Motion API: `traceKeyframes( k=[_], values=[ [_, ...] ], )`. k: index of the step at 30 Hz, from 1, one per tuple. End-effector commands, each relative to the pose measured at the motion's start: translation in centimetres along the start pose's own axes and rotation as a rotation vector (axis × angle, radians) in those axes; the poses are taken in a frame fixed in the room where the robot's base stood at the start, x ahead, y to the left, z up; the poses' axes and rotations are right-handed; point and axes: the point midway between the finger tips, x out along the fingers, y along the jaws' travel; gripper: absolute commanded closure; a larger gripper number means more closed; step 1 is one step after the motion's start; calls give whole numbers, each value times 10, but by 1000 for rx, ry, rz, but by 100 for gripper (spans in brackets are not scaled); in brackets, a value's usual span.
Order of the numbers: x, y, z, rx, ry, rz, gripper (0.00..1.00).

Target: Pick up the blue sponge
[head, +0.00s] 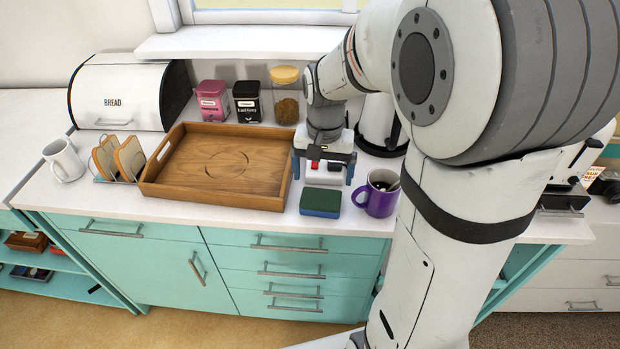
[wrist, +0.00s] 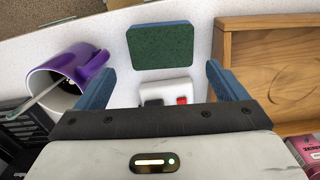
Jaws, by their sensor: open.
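The sponge (head: 320,202) lies flat on the white counter near its front edge, with a green top and a blue lower part. In the wrist view the sponge (wrist: 160,45) is beyond my fingertips, roughly centred between them, and nothing covers it. My gripper (head: 323,178) is open and empty, pointing down over the counter just behind the sponge. In the wrist view my gripper (wrist: 160,78) shows its two blue fingers spread apart, with the sponge outside them.
A purple mug (head: 379,194) with a utensil in it stands right of the sponge. A wooden tray (head: 165,192) is at left. A white block with a red switch (wrist: 167,92) lies between my fingers in the wrist view. Jars (head: 247,101) stand behind.

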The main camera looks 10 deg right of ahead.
Motion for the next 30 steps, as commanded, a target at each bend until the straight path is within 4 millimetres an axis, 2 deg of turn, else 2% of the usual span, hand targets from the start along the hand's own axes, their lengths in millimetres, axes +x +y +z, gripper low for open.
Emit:
traceKeyframes(
  k=[16, 25, 30],
  values=[
    [69, -2, 1, 0, -5, 2, 8],
    [75, -3, 1, -1, -1, 0, 8],
    [75, -3, 1, -1, -1, 0, 21]
  ],
)
